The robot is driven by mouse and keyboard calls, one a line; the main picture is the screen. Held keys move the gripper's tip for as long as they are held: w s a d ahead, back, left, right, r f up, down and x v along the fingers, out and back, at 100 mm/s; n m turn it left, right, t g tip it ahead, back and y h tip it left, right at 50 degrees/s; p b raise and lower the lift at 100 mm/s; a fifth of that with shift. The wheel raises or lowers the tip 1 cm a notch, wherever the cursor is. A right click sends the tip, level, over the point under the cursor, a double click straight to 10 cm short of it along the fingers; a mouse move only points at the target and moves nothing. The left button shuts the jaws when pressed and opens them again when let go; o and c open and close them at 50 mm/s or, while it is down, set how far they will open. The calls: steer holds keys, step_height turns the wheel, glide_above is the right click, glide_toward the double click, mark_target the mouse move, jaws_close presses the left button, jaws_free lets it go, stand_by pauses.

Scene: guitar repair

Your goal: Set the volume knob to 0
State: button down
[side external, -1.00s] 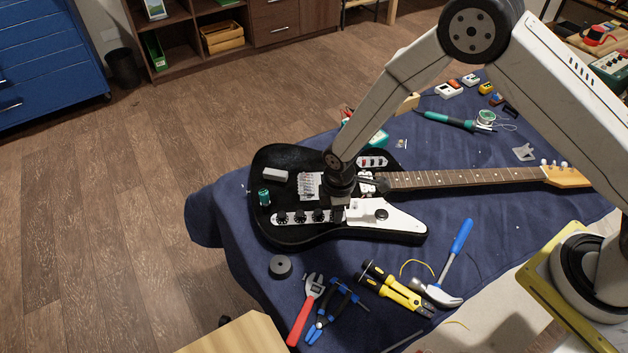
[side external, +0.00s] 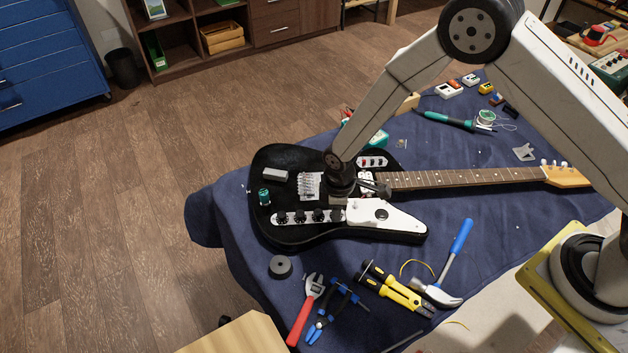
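The black electric guitar (side external: 288,165) lies on the blue cloth with its neck pointing right. A row of several black knobs (side external: 300,216) sits on a light control strip along its lower edge. I cannot tell which one is the volume knob, and no scale marks can be read. My gripper (side external: 340,200) points down over the guitar body, at the right end of the knob row near the white pickguard (side external: 390,217). Its fingers are small and dark against the body, so their opening and any contact with a knob cannot be made out.
A green cylinder (side external: 264,196) stands on the guitar's left side, and a grey block (side external: 275,176) lies near it. A black roll (side external: 280,267), red wrench (side external: 305,310), pliers, yellow-handled tool (side external: 395,290) and hammer (side external: 450,265) lie in front. A soldering iron (side external: 450,120) lies behind the neck.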

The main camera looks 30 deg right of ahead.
steer(key=shift+n, duration=0.3)
steer(key=shift+n, duration=1.2)
steer(key=c, duration=0.7)
jaws_free()
steer(key=shift+c, duration=0.2)
steer(key=shift+r, duration=3.5)
